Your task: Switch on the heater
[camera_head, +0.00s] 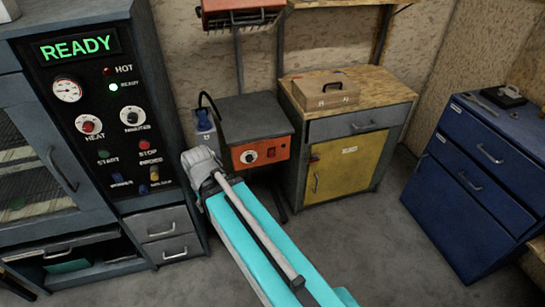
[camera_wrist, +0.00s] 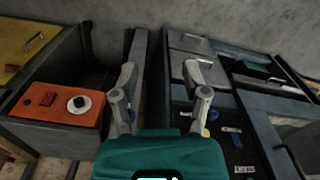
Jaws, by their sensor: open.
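A grey box with an orange front panel (camera_head: 262,153) stands beside the tall dark cabinet; I cannot tell for certain that it is the heater. My gripper (camera_wrist: 160,72) is open and empty, apart from the panel. In the head view its grey end is at the panel's lower left, fingers largely hidden. The switch's position is too small to read.
The tall cabinet's control panel (camera_head: 100,110) shows a lit READY sign, dials and buttons. A red unit (camera_head: 242,12) hangs above the grey box. A workbench with a yellow door (camera_head: 340,163) stands right, and blue drawers (camera_head: 470,170) farther right. Floor between is clear.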

